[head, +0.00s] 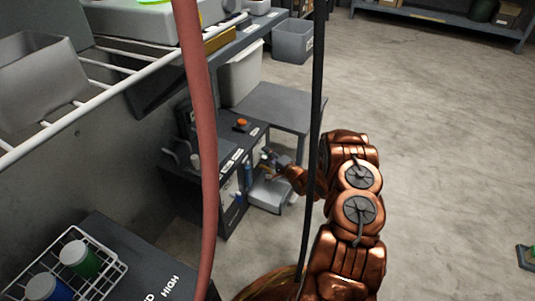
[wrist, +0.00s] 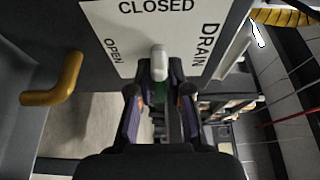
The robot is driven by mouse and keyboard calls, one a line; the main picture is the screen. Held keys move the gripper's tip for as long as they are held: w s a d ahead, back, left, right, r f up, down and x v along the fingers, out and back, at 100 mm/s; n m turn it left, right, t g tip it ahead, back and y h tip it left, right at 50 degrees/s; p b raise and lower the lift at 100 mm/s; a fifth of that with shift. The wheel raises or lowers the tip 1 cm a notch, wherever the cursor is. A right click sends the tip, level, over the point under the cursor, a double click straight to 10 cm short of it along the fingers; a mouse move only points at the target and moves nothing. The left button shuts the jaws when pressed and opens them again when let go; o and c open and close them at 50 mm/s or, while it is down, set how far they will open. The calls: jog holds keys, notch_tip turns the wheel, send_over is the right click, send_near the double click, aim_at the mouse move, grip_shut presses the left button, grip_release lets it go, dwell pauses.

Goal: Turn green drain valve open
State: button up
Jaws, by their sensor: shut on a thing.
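The drain valve shows in the wrist view as a handle (wrist: 159,63) with a pale rounded end and a green part below it, between my fingers. It stands upright in the picture, below the word CLOSED on a white label plate (wrist: 112,30). OPEN is at the plate's lower left and DRAIN runs down its right side. My gripper (wrist: 160,100) is shut on the green part, a finger on each side; the fingers hide some of it. In the head view my gripper (head: 270,158) is at the front of a dark cabinet (head: 222,208), and the valve is too small to make out.
A yellow bent handle (wrist: 66,80) is left of the fingers in the wrist view. In the head view, a grey container (head: 271,192) is below my gripper and an orange knob (head: 241,124) tops the cabinet. A red hose (head: 203,150) crosses the foreground. Open floor lies right.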

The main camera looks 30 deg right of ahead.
jog(key=shift+n, duration=0.4)
grip_shut()
jog(key=n+t, duration=0.1)
jog(key=n, duration=0.1)
jog(key=n+t+y+p, duration=0.1)
jog(key=n, duration=0.2)
jog(key=shift+r+p, duration=0.1)
jog(key=shift+p, duration=0.2)
jog(key=n+y, duration=0.1)
jog(key=n, duration=0.1)
jog(key=n+y+p, duration=0.1)
jog(key=n, duration=0.2)
jog(key=shift+a+n+t, duration=0.1)
jog(key=shift+n+t, duration=0.2)
jog(key=n+y, duration=0.2)
jog(key=n, duration=0.1)
jog(key=shift+s+n, duration=0.1)
jog(key=shift+n, duration=0.2)
jog(key=n+y, duration=0.2)
jog(key=n, duration=0.1)
jog(key=shift+n, duration=0.3)
jog(key=shift+n+g+y+b, duration=0.5)
jog(key=shift+n+y+b, duration=0.35)
jog(key=shift+n, duration=1.15)
jog(key=o, duration=0.7)
grip_release()
jog(key=shift+r, duration=0.1)
jog(key=shift+c, duration=0.2)
